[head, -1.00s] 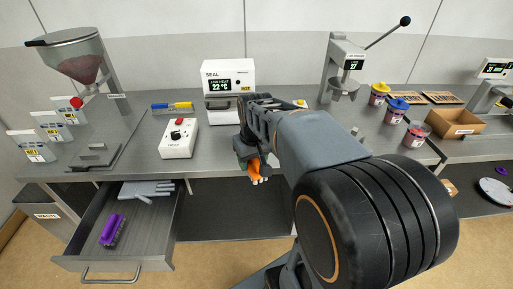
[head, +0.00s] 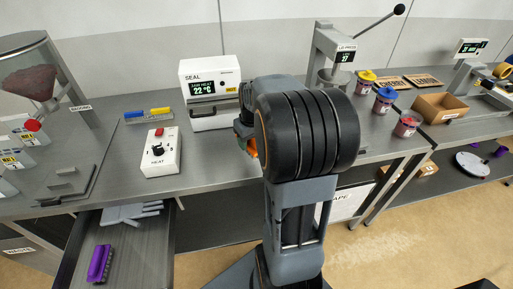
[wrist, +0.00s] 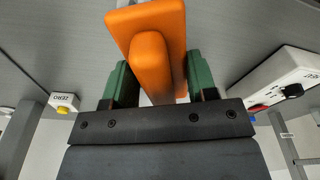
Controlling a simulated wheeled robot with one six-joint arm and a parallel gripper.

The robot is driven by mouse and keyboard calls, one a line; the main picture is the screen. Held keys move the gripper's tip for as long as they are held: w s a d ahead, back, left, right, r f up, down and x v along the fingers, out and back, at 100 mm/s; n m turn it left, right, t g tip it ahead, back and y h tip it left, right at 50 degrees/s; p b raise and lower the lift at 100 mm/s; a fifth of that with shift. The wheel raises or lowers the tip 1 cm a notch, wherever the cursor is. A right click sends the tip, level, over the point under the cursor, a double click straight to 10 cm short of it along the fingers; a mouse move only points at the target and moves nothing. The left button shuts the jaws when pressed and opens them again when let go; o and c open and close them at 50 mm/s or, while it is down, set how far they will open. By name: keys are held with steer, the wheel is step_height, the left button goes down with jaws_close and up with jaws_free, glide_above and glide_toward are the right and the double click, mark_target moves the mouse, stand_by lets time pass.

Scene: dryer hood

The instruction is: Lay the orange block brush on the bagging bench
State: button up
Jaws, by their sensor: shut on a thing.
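The orange block brush (wrist: 152,55) is between the green finger pads of my gripper (wrist: 160,88) in the wrist view. The gripper is shut on it. In the head view only a sliver of the brush (head: 253,147) shows behind my arm, and most of my gripper (head: 243,128) is hidden. The bagging bench (head: 218,156) is the long grey bench with the sealer on it. The gripper and brush appear over its front part, right of the heat box. Whether the brush touches the bench cannot be told.
The white heat box (head: 162,152) and the sealer (head: 211,88) stand on the bench. Bare benchtop lies between the heat box and my arm. An open drawer (head: 130,250) below holds a purple brush (head: 99,263) and a grey glove-like item (head: 130,213). A lever press (head: 340,55) stands at right.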

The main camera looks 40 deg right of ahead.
steer(key=d+f, duration=0.1)
steer(key=w+d+f, duration=0.1)
steer(key=f, duration=0.1)
steer(key=d+f, duration=0.1)
steer(key=f, duration=0.1)
steer(key=shift+w+d, duration=0.25)
steer(key=shift+w, duration=0.05)
steer(key=shift+d+f+p, duration=0.15)
steer(key=shift+f+p, duration=0.15)
steer(key=shift+f, duration=1.4)
steer(key=shift+f, duration=0.2)
steer(key=o, duration=0.9)
steer(key=shift+o, duration=0.2)
steer(key=shift+r, duration=0.1)
